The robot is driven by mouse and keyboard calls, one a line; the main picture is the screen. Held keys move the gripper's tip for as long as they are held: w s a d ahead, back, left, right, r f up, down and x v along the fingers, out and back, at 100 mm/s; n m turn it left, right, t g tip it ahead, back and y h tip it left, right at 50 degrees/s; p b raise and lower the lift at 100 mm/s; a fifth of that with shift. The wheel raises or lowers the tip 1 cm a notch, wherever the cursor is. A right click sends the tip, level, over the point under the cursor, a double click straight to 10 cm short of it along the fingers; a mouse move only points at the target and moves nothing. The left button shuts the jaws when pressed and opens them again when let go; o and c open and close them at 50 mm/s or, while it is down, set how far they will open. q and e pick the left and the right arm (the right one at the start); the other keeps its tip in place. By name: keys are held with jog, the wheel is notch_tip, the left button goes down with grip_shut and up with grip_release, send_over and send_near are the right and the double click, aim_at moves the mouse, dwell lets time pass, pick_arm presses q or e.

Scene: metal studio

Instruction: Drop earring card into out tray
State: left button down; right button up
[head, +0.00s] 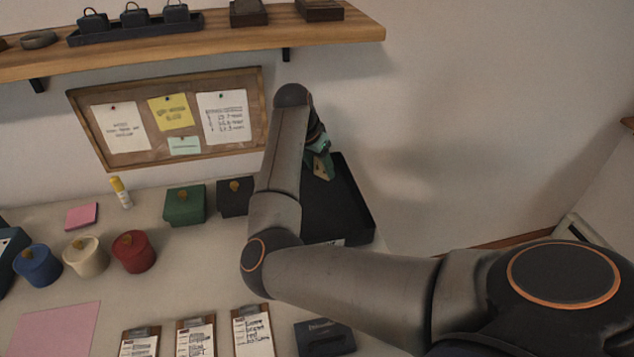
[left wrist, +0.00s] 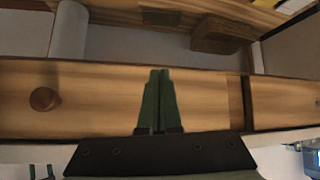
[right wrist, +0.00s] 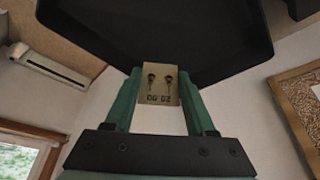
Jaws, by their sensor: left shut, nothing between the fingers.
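The earring card (right wrist: 158,88) is a small tan card with two dark earrings and the marking "DG 02". My right gripper (right wrist: 160,80) is shut on it, one green finger at each side edge. In the head view the card (head: 321,170) and my right gripper (head: 318,158) show in front of the black out tray (head: 352,198), seemingly above it; the exact height is unclear. My right arm hides the tray's left part. The tray (right wrist: 160,25) also fills the top of the right wrist view. My left gripper (left wrist: 158,75) is shut and empty, out of the head view.
Dark and green boxes (head: 185,205) stand left of the tray, with round lidded pots (head: 134,252) and clipboards (head: 253,330) nearer. A wooden shelf (head: 220,35) and pinboard (head: 170,115) are behind. A wooden drawer front (left wrist: 90,95) faces my left gripper.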

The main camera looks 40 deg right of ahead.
jog(key=o, duration=0.5)
jog(key=shift+r, duration=0.1)
jog(key=v, duration=0.7)
jog(key=shift+a+r, duration=0.1)
jog(key=shift+a, duration=0.05)
dwell(0.3)
